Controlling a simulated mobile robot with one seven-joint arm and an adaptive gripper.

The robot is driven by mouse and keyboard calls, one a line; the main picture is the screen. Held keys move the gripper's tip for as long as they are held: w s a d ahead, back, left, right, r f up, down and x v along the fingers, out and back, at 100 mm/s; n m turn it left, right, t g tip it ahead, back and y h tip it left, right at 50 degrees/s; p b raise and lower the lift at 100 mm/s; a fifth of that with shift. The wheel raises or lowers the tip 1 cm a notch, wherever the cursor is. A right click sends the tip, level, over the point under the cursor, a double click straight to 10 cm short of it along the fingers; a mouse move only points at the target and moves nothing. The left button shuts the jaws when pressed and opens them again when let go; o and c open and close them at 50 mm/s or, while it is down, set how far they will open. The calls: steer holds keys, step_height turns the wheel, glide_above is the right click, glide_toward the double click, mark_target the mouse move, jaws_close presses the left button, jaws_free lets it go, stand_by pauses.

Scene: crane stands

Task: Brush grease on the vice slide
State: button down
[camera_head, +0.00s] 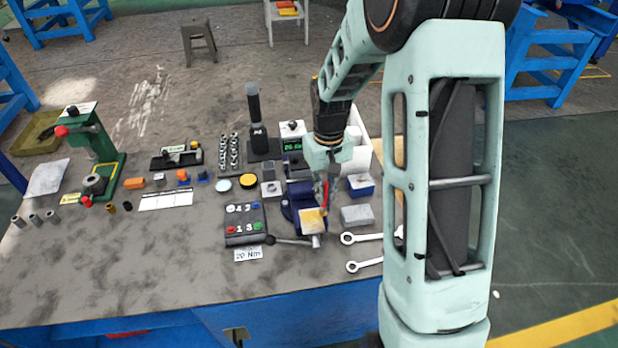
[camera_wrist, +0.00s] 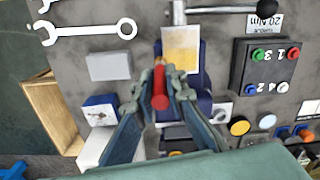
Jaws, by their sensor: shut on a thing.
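The blue vice (camera_head: 290,205) stands near the bench's front edge, with a bar handle at its front. Its slide (camera_head: 313,219) has a yellowish top face, also seen in the wrist view (camera_wrist: 181,48). My gripper (camera_head: 324,180) is shut on a red-handled brush (camera_wrist: 160,90). The brush points down at the vice, its tip by the slide's yellowish face; I cannot tell whether it touches. The bristles are mostly hidden. A yellow disc (camera_head: 249,181) and a pale disc (camera_head: 223,186), perhaps tins, lie left of the vice.
A grey block (camera_head: 357,215) and a blue-and-white box (camera_head: 361,185) stand right of the vice, with wrenches (camera_head: 366,237) in front. A button panel (camera_head: 244,222) lies to the left. A socket rack (camera_head: 229,155) stands behind. The bench's front left is clear.

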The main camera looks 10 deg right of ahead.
mark_target(324, 182)
step_height(324, 182, up, 4)
steer(key=shift+a+f+p, duration=0.1)
steer(key=shift+a+p, duration=0.05)
steer(key=shift+p, duration=0.75)
steer(key=shift+r+p, duration=1.55)
steer(key=shift+r, duration=0.7)
